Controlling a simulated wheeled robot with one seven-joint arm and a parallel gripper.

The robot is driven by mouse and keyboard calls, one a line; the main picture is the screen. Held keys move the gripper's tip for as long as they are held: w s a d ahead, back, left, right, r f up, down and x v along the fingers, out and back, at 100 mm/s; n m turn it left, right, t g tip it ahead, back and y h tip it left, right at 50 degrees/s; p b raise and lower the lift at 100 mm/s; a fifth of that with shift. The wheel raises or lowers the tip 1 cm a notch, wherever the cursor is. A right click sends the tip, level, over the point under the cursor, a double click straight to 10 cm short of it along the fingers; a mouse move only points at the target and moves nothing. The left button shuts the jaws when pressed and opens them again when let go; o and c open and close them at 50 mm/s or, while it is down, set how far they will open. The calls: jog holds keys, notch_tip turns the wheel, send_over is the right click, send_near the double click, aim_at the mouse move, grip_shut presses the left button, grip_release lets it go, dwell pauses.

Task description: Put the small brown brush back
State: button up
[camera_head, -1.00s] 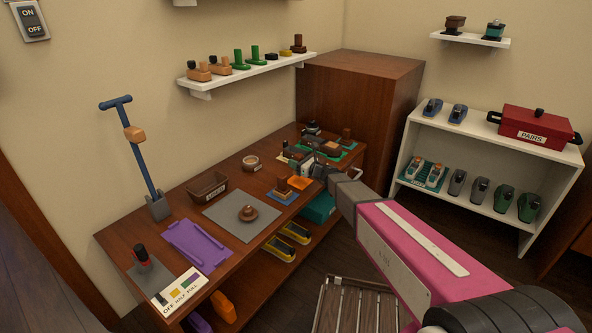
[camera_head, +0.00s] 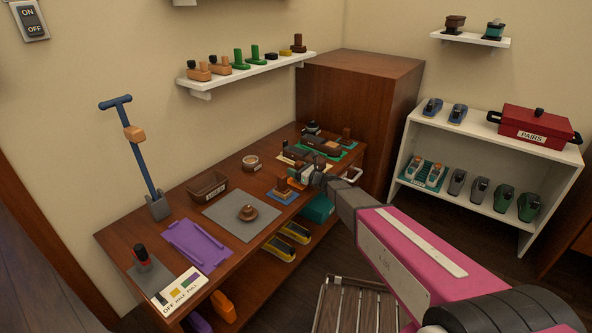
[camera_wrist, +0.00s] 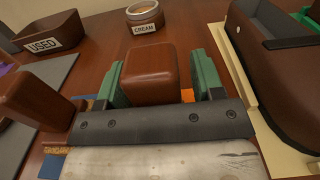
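A small brown brush (camera_wrist: 150,72) with a block-like handle stands between the green fingers of my gripper (camera_wrist: 160,85) in the wrist view. The handle is close to the left finger, with a narrow gap on the right, so the fingers look open around it. Part of an orange mat (camera_wrist: 187,95) shows beside the brush's foot; whether the brush rests on it is hidden. In the head view my gripper (camera_head: 301,174) is low over the bench, over the orange mat (camera_head: 296,184). The brush is mostly hidden there.
Left of my gripper, another brown brush (camera_head: 282,185) stands on a blue mat. Right of it, a large dark brown piece (camera_wrist: 285,75) lies on a pale mat, close to the right finger. A USED box (camera_head: 207,186) and CREAM jar (camera_head: 252,162) stand farther left on the bench (camera_head: 222,262).

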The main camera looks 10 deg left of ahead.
jog(key=v, duration=1.1)
jog(key=shift+w+f, duration=0.1)
jog(key=shift+f, duration=0.2)
jog(key=s+d+n+g+h, duration=0.2)
jog(key=s+d+n+h, duration=0.3)
jog(key=d, duration=0.7)
jog(key=s+d+n+g+h, duration=0.2)
jog(key=s+d+n+h, duration=0.4)
jog(key=s+d+n, duration=0.3)
jog(key=s+d+n+g+h, duration=0.2)
jog(key=s+d+n+h, duration=0.3)
jog(key=d, duration=1)
jog(key=s+n, duration=0.2)
jog(key=n, duration=0.1)
jog(key=shift+s+f+g+h, duration=0.2)
jog(key=shift+f+g+h, duration=0.1)
jog(key=shift+g, duration=0.1)
